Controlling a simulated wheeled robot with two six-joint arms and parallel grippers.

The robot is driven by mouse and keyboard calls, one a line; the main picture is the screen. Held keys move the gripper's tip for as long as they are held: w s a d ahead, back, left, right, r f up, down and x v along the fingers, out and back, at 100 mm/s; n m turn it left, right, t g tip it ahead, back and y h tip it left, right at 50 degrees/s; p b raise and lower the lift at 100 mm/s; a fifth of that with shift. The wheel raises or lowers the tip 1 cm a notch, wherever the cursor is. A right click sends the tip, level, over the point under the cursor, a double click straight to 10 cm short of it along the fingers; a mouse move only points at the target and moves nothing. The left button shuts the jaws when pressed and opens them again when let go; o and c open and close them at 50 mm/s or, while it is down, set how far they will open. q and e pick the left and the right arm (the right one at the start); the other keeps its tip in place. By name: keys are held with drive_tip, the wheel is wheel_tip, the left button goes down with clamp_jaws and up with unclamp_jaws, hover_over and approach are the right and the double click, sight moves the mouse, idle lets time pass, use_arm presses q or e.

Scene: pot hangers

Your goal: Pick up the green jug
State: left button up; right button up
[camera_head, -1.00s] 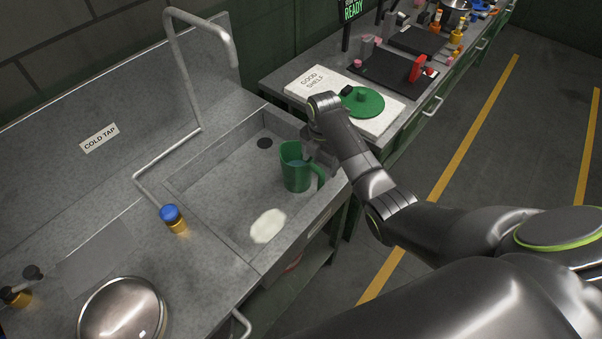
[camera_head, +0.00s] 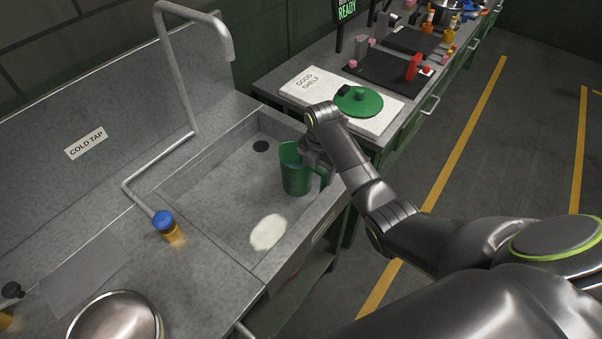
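The green jug (camera_head: 294,171) stands upright in the grey sink basin, near its right wall. Its handle is on the right side, partly covered by my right gripper. My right gripper (camera_head: 315,161) reaches down over the basin's right wall and is right at the jug's handle side. Its fingers are small, dark and partly hidden by the wrist, so I cannot tell whether they are open or shut on the handle. My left gripper is not in view.
A tall tap pipe (camera_head: 184,83) rises behind the sink, with a blue-topped cold tap knob (camera_head: 164,221) to its front. A pale patch (camera_head: 267,232) lies in the basin. A white board (camera_head: 310,84) holds a green lid (camera_head: 358,101). A steel dome (camera_head: 115,318) is at the front left.

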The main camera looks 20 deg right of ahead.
drive_tip(key=c, duration=0.7)
drive_tip(key=shift+r, duration=0.1)
